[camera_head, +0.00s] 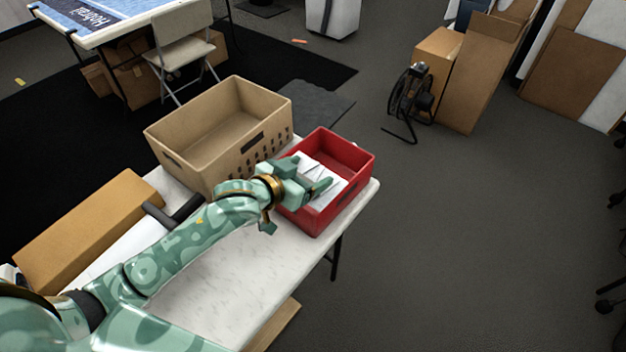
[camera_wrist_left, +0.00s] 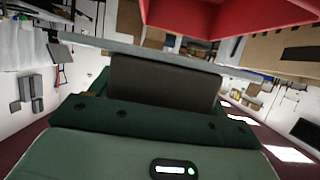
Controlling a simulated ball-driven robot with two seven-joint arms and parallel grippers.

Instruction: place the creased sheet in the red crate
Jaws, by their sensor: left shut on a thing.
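The red crate (camera_head: 359,157) stands on the white table's far right corner, open at the top. The white creased sheet (camera_head: 312,168) is at my left gripper, over the left and front part of the crate's opening. My left gripper (camera_head: 318,182) reaches over the crate's left wall and is shut on the sheet, which it partly hides. I cannot tell whether the sheet touches the crate's floor. My right gripper is not in view.
A tan crate (camera_head: 172,164) stands left of the red crate, close beside it. A long cardboard box (camera_head: 95,225) and a dark roller-like object (camera_head: 185,210) lie on the table's left part. The table's front part (camera_head: 270,270) is clear.

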